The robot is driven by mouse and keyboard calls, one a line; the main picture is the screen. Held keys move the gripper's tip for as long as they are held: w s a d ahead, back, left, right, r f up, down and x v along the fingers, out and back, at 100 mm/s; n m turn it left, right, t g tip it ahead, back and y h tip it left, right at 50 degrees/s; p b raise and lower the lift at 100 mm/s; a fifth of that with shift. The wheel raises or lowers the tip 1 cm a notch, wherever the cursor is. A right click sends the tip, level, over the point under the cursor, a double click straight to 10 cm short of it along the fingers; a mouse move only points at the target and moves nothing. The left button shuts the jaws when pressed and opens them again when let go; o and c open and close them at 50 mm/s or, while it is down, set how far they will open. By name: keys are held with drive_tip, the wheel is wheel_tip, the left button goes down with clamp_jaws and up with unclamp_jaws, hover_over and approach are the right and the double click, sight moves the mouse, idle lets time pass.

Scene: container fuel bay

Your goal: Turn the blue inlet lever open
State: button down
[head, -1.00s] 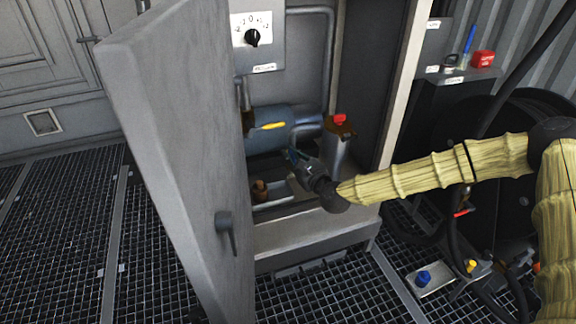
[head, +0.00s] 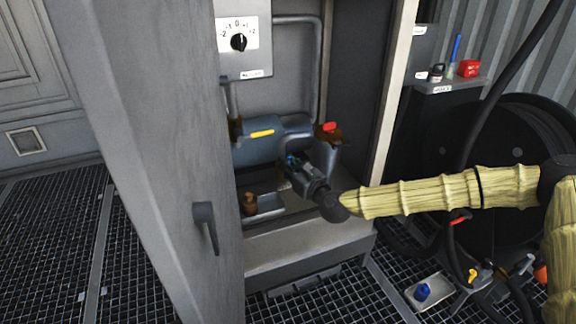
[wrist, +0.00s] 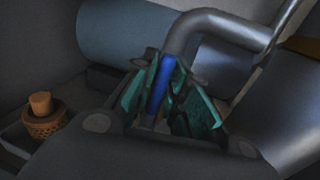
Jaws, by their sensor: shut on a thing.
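The blue inlet lever (wrist: 160,82) stands upright between the two green finger pads of my gripper (wrist: 168,98) in the wrist view. The gripper is shut on it. The lever's lower end is hidden by the gripper body. Only a small bit of blue shows at the fingertips there, so the lever's angle is hard to tell.
The cabinet door (head: 165,150) stands open at left. A brown fitting (wrist: 42,120) sits in a tray at lower left. A grey bent pipe (wrist: 220,28) runs just behind the fingers.

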drive_tip(key=shift+w+r, duration=0.1)
drive_tip(key=shift+r, duration=0.05)
drive_tip(key=c, duration=1.4)
unclamp_jaws()
drive_tip(key=v, duration=1.2)
